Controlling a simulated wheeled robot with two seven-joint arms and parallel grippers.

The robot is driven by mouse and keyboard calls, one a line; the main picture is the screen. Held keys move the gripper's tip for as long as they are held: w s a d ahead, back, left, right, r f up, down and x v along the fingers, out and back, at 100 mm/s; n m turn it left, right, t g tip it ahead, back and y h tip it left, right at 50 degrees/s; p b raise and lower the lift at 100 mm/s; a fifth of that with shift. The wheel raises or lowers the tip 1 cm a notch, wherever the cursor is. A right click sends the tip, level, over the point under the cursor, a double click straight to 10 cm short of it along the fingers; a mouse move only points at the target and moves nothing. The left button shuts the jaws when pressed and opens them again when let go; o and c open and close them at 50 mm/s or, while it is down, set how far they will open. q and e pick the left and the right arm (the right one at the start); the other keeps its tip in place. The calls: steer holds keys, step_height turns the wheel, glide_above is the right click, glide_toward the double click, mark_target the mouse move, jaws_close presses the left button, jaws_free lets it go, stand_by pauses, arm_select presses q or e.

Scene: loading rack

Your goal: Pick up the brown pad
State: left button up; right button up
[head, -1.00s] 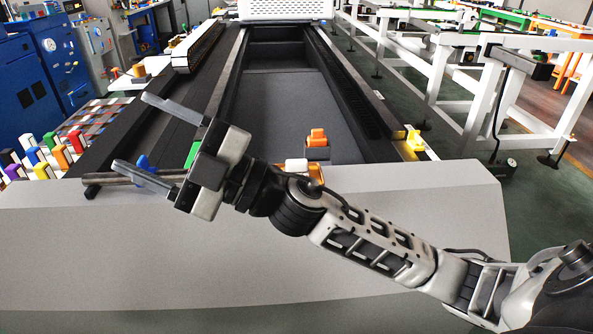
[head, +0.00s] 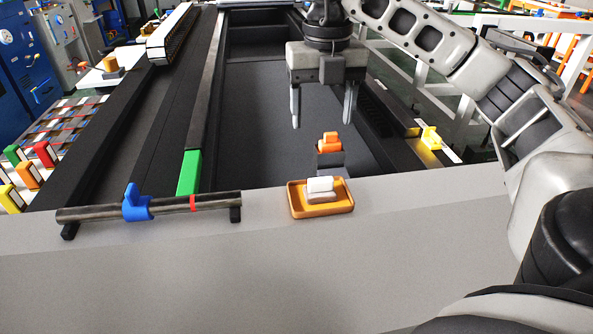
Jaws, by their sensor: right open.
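An orange-brown tray (head: 293,202) sits on the light grey ledge. Inside it lies a small dull brownish pad (head: 322,198), with a white block (head: 320,184) on or against its back; I cannot tell which. My right gripper (head: 321,122) hangs above and behind the tray, fingers pointing down, open and empty. It is apart from the tray and the pad. My left gripper is out of view.
An orange piece on a dark block (head: 329,143) stands just behind the tray, below my right gripper. A dark bar (head: 100,213) with a blue clip (head: 136,204) lies left on the ledge. A yellow piece (head: 431,137) is at right. The ledge's front is clear.

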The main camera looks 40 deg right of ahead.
steer(key=b, duration=0.3)
glide_above(321, 179)
step_height(321, 179, down, 6)
steer(key=shift+s+d+r, duration=0.1)
steer(key=shift+d+r, duration=0.05)
steer(key=shift+r, duration=0.1)
step_height(321, 179, down, 4)
steer(key=shift+f+b, duration=0.1)
steer(key=shift+b, duration=0.6)
steer(key=shift+f, duration=0.3)
step_height(321, 179, down, 4)
steer(key=shift+f+b, duration=0.1)
steer(key=shift+b, duration=0.2)
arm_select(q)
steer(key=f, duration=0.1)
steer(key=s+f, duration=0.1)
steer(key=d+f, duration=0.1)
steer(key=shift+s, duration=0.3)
arm_select(e)
steer(key=shift+f, duration=0.4)
steer(key=c, duration=0.8)
